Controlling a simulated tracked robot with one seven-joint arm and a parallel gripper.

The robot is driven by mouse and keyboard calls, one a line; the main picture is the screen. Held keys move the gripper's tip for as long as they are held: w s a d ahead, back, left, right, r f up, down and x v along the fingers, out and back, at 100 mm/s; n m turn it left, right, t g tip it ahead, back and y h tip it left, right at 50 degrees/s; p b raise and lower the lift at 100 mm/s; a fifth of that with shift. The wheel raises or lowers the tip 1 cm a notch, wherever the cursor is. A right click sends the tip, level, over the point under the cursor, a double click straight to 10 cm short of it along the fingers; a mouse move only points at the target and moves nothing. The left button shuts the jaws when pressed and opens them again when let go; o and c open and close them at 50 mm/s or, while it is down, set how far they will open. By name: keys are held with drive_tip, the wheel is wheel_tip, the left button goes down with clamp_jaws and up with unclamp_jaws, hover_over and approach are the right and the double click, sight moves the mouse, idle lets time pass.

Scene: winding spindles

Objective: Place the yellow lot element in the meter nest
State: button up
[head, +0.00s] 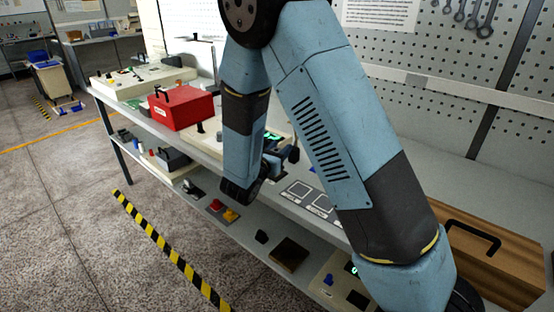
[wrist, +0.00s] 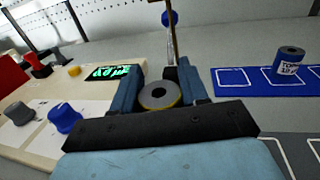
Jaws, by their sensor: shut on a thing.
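In the wrist view my gripper (wrist: 160,80) is shut on a round element (wrist: 158,97) with a grey top, a centre hole and a thin yellow rim. Its side and underside are hidden, so I cannot tell whether it touches anything below. A cream meter panel (wrist: 92,101) lies to the left, with a lit green display (wrist: 115,72), a grey knob (wrist: 18,113) and a blue knob (wrist: 65,118). I cannot make out the nest clearly. In the head view my gripper (head: 278,160) is over the bench, largely hidden by my arm.
A blue mat (wrist: 232,80) with white outlines lies at right, bearing a labelled blue cylinder (wrist: 289,61). A brown upright rod (wrist: 174,30) with a blue ball stands just beyond my gripper. A red box (head: 182,108) and a wooden box (head: 490,255) stand on the bench.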

drive_tip(key=shift+w+f, duration=0.4)
drive_tip(key=shift+f, duration=0.1)
drive_tip(key=shift+a+f, duration=0.1)
drive_tip(key=shift+f, duration=1.5)
drive_tip(key=shift+f, duration=0.1)
drive_tip(key=o, duration=1.1)
drive_tip(key=shift+c, duration=0.2)
drive_tip(key=v, duration=1.2)
